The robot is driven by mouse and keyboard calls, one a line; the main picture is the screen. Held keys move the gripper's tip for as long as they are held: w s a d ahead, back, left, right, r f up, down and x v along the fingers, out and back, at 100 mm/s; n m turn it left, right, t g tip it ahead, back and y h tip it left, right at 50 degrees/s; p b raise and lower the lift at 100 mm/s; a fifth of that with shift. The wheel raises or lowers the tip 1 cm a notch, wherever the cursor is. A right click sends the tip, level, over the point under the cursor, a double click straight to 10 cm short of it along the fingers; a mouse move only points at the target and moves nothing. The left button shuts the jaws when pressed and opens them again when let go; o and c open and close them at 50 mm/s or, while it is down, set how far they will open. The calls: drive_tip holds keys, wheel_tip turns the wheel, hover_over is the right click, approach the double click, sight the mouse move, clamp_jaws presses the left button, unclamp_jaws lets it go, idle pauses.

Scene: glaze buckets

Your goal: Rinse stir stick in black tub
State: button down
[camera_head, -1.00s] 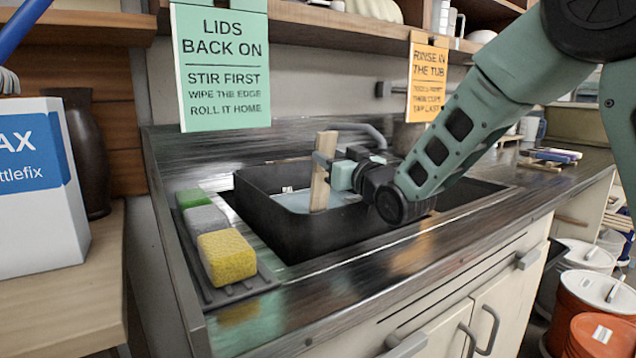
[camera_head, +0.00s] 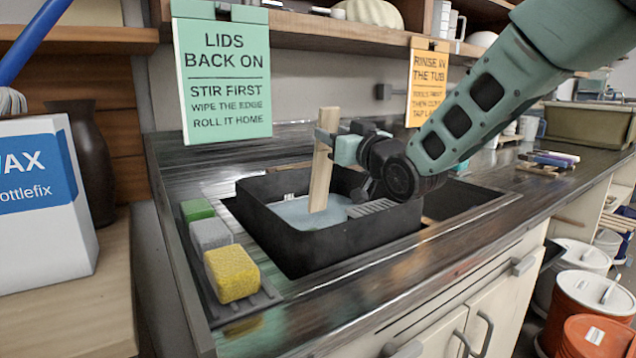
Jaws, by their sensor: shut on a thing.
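The stir stick (camera_head: 320,175) is a flat pale wooden stick, held upright over the black tub. Its lower end meets the pale blue-grey water (camera_head: 290,212); whether it dips below the surface is hard to tell. The black tub (camera_head: 325,252) sits in the counter at the sink. My gripper (camera_head: 328,142) is shut on the upper part of the stick, coming in from the right above the tub's rim. The far finger is partly hidden by the stick.
Green (camera_head: 196,210), grey (camera_head: 210,235) and yellow (camera_head: 231,273) sponges sit on a dark rack left of the tub. A green sign (camera_head: 225,75) and an orange sign (camera_head: 428,80) hang from the shelf above. The front counter strip is clear.

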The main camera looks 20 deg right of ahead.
wheel_tip(320, 180, up, 9)
drive_tip(key=s+p, duration=0.2)
drive_tip(key=p, duration=0.2)
drive_tip(key=shift+d+f, duration=0.15)
drive_tip(key=shift+d, duration=0.1)
idle(0.9)
wheel_tip(320, 180, up, 5)
drive_tip(key=p, duration=0.3)
